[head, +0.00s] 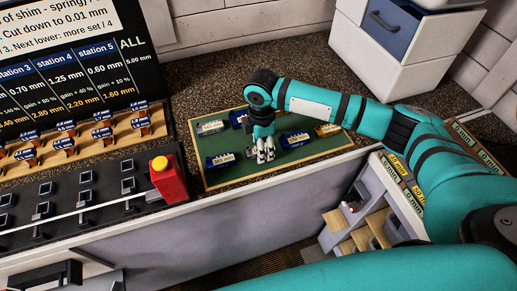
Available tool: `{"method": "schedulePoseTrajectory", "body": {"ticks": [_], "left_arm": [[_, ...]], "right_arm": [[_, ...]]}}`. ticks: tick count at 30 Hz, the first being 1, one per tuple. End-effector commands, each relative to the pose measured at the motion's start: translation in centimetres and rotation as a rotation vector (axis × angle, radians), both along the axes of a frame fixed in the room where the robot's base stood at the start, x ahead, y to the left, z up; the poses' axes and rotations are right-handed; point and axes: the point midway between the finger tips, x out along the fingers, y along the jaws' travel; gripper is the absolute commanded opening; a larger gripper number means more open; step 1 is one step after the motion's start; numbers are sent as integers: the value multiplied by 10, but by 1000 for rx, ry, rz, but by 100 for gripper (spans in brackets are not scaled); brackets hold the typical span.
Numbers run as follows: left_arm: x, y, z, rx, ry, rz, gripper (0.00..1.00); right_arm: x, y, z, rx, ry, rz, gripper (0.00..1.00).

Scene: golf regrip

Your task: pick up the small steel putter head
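My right gripper (265,154) points down over the green mat (275,170) in a wooden-rimmed tray, its arm reaching in from the right. Its pale fingertips are close together and small in the view, so I cannot tell whether they are open or shut. A small greyish piece (251,153) shows just left of the fingertips; it may be the steel putter head, but it is too small to be sure. The gripper partly covers that spot, so contact is unclear. My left gripper is not seen.
A red block with a yellow button (167,178) stands left of the tray. A white drawer cabinet (393,45) stands behind.

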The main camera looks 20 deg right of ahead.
Motion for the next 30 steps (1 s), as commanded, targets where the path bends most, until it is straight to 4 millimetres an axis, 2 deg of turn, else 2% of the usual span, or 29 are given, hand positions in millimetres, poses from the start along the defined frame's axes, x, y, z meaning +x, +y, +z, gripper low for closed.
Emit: {"method": "schedulePoseTrajectory", "body": {"ticks": [1,12,23,30], "left_arm": [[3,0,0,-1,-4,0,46],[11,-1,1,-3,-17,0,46],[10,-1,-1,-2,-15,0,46],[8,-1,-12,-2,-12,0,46]], "right_arm": [[0,0,0,0,0,0,47],[0,0,1,1,0,0,0],[1,1,4,1,-2,1,0],[1,1,26,2,-5,2,0]]}}
